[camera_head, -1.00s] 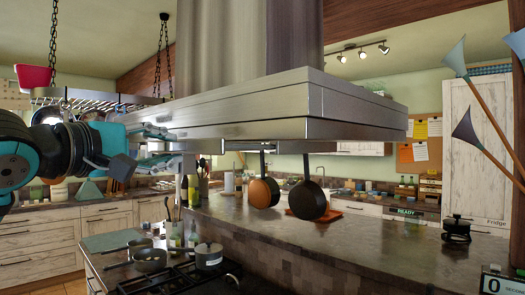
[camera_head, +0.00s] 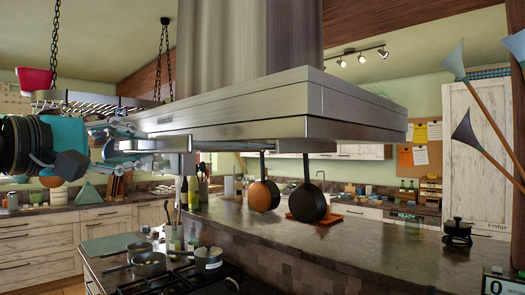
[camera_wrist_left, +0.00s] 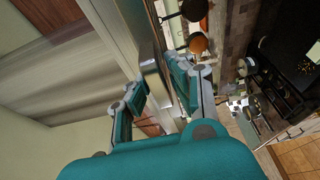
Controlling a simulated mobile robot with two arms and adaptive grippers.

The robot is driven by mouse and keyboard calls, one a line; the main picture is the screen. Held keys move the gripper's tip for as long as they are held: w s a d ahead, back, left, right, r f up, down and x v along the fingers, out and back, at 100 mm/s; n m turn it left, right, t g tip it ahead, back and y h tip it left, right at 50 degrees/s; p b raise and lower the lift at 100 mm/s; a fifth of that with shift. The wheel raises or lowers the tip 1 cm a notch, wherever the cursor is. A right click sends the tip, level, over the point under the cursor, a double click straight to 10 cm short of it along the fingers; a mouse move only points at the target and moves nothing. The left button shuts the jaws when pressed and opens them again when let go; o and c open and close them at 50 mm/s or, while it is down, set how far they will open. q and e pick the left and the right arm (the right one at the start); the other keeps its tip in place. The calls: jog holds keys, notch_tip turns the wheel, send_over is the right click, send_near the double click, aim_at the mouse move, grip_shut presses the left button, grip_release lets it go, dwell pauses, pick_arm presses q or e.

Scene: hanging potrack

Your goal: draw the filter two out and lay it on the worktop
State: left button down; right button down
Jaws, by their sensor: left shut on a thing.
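The range hood (camera_head: 250,110) hangs in the middle of the head view. At its lower left edge a thin metal piece, which I take to be filter two (camera_head: 172,144), sticks out to the left. My left gripper (camera_head: 146,144) is shut on its outer end, level with the hood's underside. In the left wrist view, the fingers of my left gripper (camera_wrist_left: 158,88) close around a silver metal piece (camera_wrist_left: 153,72) beside the hood. The rest of the filter is hidden by the hood. The stone worktop (camera_head: 340,232) lies below, to the right. My right gripper is out of view.
Two pans (camera_head: 307,203) hang under the hood above the worktop. Pots (camera_head: 149,264) stand on the stove at the lower left. A chained rack (camera_head: 85,102) hangs behind my left arm. A black lidded pot (camera_head: 457,231) stands at the right; the front worktop is mostly clear.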

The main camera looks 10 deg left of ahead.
pick_arm(q)
jog(key=s+a+b, duration=0.1)
jog(key=s+a, duration=0.3)
jog(key=s, duration=0.1)
jog(key=shift+s, duration=0.2)
dwell(0.8)
